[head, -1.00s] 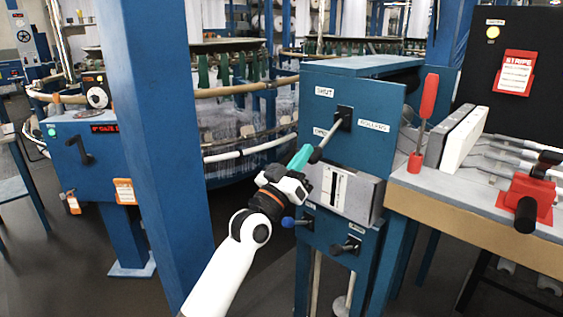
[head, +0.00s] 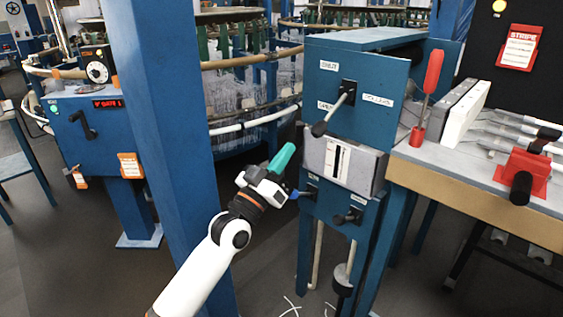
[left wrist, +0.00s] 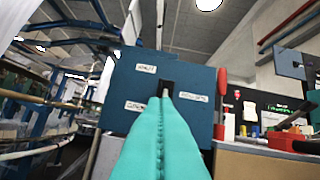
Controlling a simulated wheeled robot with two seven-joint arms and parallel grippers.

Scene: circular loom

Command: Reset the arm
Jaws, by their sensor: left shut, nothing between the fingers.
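My left gripper (head: 283,158) is shut and empty, with teal fingers pressed together. It hangs in the air in front of and to the left of the blue control cabinet (head: 370,105). The cabinet's upper lever (head: 340,108) has a dark knob and tilts down to the left, just right of my fingertips and apart from them. In the left wrist view my teal fingers (left wrist: 162,105) point at the cabinet face (left wrist: 195,125), around its labels. My right gripper is not in view.
A blue post (head: 165,130) stands close left of my arm. On the right, a workbench (head: 470,185) holds a red upright handle (head: 432,75) and a red clamp (head: 522,175). The circular loom (head: 250,75) stands behind. Lower levers (head: 350,216) jut from the cabinet.

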